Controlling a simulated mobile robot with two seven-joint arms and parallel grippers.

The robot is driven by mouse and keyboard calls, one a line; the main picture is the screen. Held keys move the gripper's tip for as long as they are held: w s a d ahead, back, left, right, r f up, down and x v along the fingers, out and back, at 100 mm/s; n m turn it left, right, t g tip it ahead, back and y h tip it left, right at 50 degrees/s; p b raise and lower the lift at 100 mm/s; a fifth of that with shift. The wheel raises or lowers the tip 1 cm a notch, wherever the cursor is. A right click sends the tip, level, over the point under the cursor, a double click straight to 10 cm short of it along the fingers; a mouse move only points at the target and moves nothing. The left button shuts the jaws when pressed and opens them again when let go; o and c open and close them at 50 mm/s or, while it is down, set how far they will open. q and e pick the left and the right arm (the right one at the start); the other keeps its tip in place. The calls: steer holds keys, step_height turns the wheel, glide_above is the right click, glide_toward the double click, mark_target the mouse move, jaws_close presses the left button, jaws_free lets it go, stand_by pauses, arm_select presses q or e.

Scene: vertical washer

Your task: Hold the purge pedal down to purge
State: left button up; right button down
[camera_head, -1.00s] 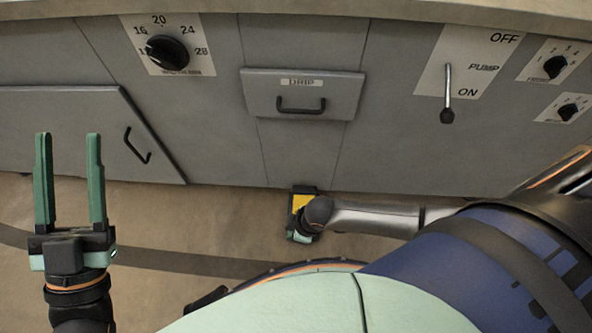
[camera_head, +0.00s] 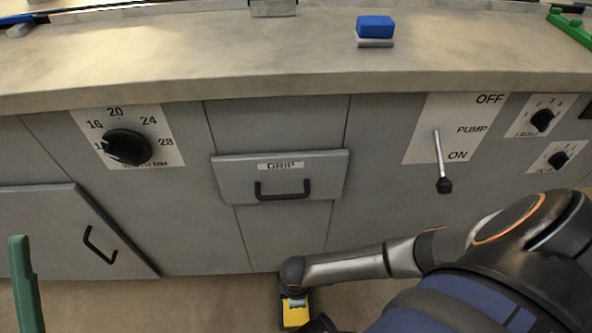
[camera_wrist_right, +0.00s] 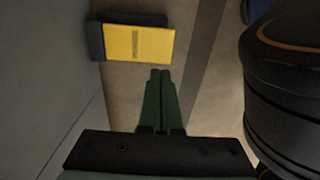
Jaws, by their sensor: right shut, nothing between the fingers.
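The purge pedal (camera_head: 294,313) is a yellow plate with a dark edge, low on the floor at the cabinet base in the head view. It shows clearly in the right wrist view (camera_wrist_right: 139,43), just beyond the fingertips. My right gripper (camera_wrist_right: 160,72) is shut and empty, its green fingers together and pointing toward the pedal. Whether the tips touch the pedal cannot be told; a gap appears in the picture. In the head view my right arm hides most of that gripper. My left gripper shows only one green finger (camera_head: 23,285) at the lower left edge, with no second finger against it.
The grey cabinet front carries a dial (camera_head: 127,147), a DRIP drawer (camera_head: 281,178), a PUMP lever (camera_head: 442,165) and a lower left door (camera_head: 75,235). A blue sponge-like block (camera_head: 375,27) lies on the counter (camera_head: 230,62). Floor shows left of the pedal.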

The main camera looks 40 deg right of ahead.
step_height(320, 180, down, 14)
steer(key=b, duration=0.8)
steer(key=shift+r+b, duration=0.25)
steer(key=shift+b, duration=0.05)
arm_select(q)
step_height(320, 180, down, 10)
steer(key=d, duration=0.1)
steer(key=shift+w+g, duration=0.25)
steer(key=shift+g, duration=0.05)
steer(key=shift+r, duration=0.15)
